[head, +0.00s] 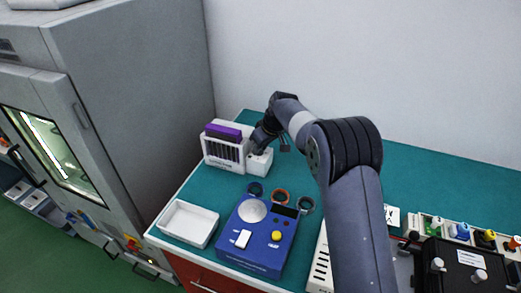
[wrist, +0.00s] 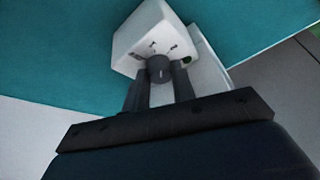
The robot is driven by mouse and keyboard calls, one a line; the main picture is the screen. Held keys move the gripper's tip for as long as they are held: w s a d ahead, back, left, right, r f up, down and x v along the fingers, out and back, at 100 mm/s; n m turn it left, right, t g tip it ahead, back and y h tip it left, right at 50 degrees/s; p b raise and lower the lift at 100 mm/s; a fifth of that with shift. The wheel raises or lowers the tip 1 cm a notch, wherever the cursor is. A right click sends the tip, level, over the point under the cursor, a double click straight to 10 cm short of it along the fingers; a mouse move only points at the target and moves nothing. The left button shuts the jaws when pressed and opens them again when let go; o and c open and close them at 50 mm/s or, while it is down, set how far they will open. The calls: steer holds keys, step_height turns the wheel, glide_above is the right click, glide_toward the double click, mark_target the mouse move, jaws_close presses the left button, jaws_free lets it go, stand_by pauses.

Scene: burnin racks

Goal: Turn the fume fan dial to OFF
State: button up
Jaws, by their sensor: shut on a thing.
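The fume fan unit (head: 219,150) is a white box with a dark slatted grille and a purple top part, at the back left of the teal bench. Its white control box (head: 260,164) is on its right side. In the wrist view the control box (wrist: 141,34) shows a small dark dial (wrist: 159,70) with small printed marks around it, too small to read. My gripper (wrist: 161,86) has its two fingers on either side of the dial, shut on it. In the head view my gripper (head: 257,146) reaches down to the control box and hides the dial.
A white tray (head: 188,224), a blue device (head: 255,236) with a round plate and yellow knob, and several coloured rings stand in front. A black case (head: 462,268) and coloured items sit at the right. A grey cabinet (head: 130,80) stands left. The back of the bench is clear.

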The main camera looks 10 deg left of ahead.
steer(key=n+g, duration=0.1)
steer(key=n, duration=0.1)
steer(key=n+g+p, duration=0.1)
steer(key=n, duration=0.2)
steer(key=shift+w+r+n+y, duration=0.1)
steer(key=shift+w+n+y, duration=0.1)
steer(key=shift+n+y, duration=0.1)
steer(key=n+g+p, duration=0.1)
steer(key=n+p, duration=0.1)
steer(key=n, duration=0.2)
steer(key=shift+w+g, duration=0.1)
steer(key=shift+g, duration=0.2)
steer(key=shift+n+g+p, duration=0.3)
steer(key=shift+n+p, duration=0.6)
steer(key=shift+p, duration=0.05)
steer(key=o, duration=0.7)
